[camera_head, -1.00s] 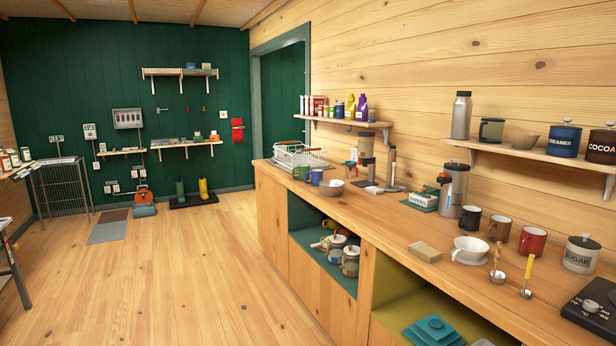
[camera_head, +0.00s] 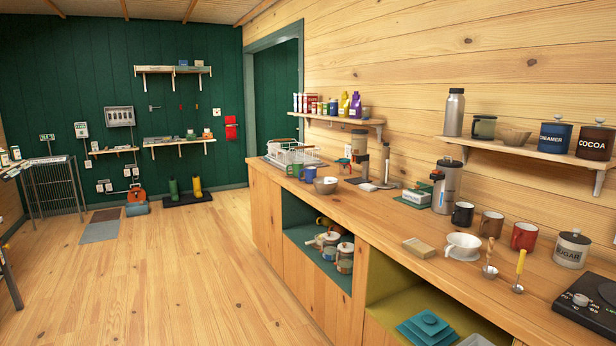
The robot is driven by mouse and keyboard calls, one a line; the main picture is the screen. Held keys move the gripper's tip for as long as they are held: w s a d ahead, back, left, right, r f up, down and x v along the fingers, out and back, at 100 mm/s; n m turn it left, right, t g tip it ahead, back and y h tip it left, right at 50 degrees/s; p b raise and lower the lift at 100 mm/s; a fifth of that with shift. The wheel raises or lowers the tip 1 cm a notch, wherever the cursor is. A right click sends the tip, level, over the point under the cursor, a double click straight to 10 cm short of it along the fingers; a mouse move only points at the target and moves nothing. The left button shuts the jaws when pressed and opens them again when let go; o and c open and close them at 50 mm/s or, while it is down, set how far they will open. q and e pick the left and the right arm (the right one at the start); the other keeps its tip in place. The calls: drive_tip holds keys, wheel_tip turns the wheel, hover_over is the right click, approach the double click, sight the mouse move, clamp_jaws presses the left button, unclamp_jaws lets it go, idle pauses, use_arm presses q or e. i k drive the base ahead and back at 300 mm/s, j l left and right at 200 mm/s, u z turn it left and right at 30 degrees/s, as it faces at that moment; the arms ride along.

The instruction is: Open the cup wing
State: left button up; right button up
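A long wooden counter (camera_head: 390,225) runs along the right wall. Its front has plain wooden panels (camera_head: 265,220) on the left and two open compartments. The teal compartment (camera_head: 305,255) holds several lidded jars (camera_head: 344,257). The yellow-green compartment (camera_head: 390,290) holds teal folded items (camera_head: 428,328). I cannot tell which part is the cup wing. Mugs in black (camera_head: 462,214), brown (camera_head: 491,223) and red (camera_head: 524,237) stand on the counter with a white cup (camera_head: 462,246). Neither of my grippers is in view.
The wooden floor (camera_head: 170,285) left of the counter is clear. A wire rack (camera_head: 54,188) stands at the far left. Boots on a dark mat (camera_head: 190,199) and an orange-blue machine (camera_head: 137,204) lie by the green wall. A doorway (camera_head: 278,95) is at the back.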

sight(280, 156)
drive_tip(key=i+j+u, duration=0.45)
drive_tip(key=i, duration=0.2)
drive_tip(key=i+j+u, duration=0.25)
drive_tip(key=i, duration=0.75)
drive_tip(key=i+u, duration=0.3)
drive_tip(key=i, duration=0.7)
drive_tip(key=i+z, duration=0.15)
drive_tip(key=i, duration=0.45)
drive_tip(key=i+j+z, duration=0.15)
drive_tip(key=i, duration=0.45)
drive_tip(key=i+j+z, duration=0.15)
drive_tip(key=i, duration=0.45)
